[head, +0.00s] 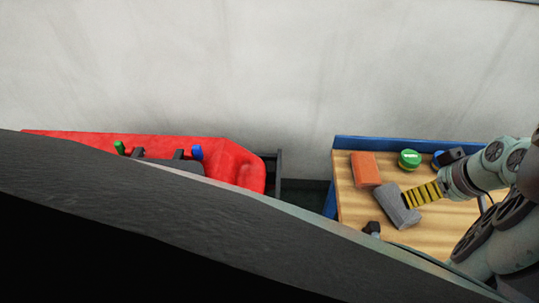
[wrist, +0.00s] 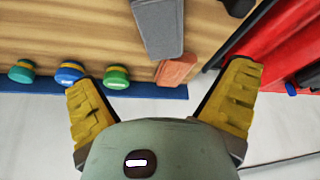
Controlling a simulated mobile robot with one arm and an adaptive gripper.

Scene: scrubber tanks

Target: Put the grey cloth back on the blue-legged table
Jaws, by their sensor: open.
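The grey cloth (head: 398,212) is a folded, bent piece on the wooden top of the blue-legged table (head: 360,215). In the wrist view the cloth (wrist: 158,28) lies on the boards at the top middle, beyond my fingertips. My gripper (head: 408,196) has yellow ribbed fingers and reaches in from the right, its tips close to the cloth in the head view. I cannot tell whether a finger touches the cloth.
An orange block (head: 365,169) lies beside the cloth. A green-lidded jar (head: 409,159) and blue-lidded jars (wrist: 70,72) stand along the blue back edge (wrist: 140,90). A red machine (head: 240,165) stands left of the table, across a gap. A dark slanted shape hides the near side.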

